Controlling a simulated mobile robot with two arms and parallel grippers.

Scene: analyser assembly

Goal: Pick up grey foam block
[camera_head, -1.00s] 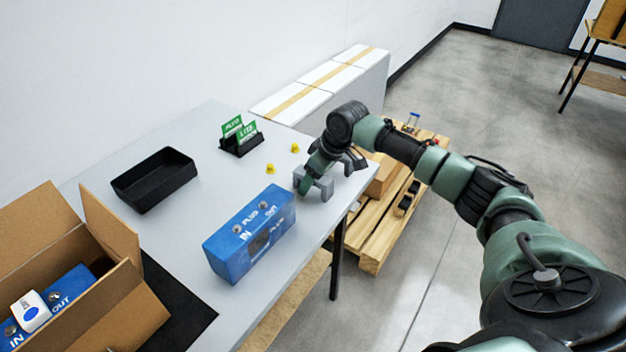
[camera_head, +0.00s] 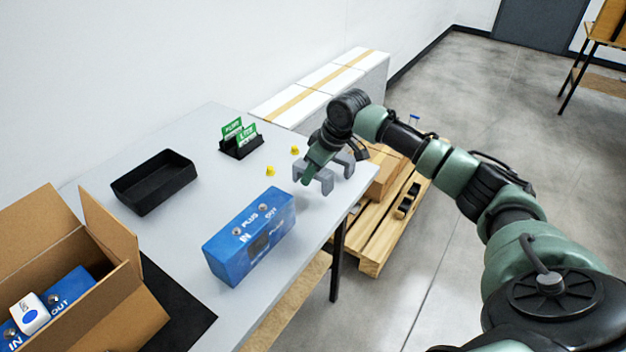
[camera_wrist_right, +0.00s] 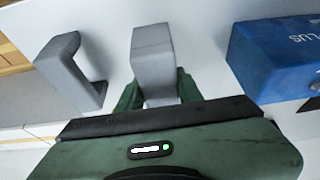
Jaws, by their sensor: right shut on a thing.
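My right gripper (camera_head: 311,174) is near the table's right edge. It is shut on a grey foam block (camera_head: 326,183), seen partly behind the fingers. In the right wrist view the grey foam block (camera_wrist_right: 152,58) stands between the green fingers of the gripper (camera_wrist_right: 157,92). It seems a little above the table, but the gap is hard to judge. A second grey block (camera_wrist_right: 70,72), bent like a U, is beside it, apart from the fingers; it also shows in the head view (camera_head: 346,162). My left gripper is not in view.
A blue box (camera_head: 249,238) stands nearby on the table (camera_head: 205,210). Two yellow pieces (camera_head: 271,171), a black card holder (camera_head: 240,149) and a black tray (camera_head: 153,182) lie farther left. An open carton (camera_head: 120,305) is at front left. A pallet (camera_head: 385,225) is beyond the table's right edge.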

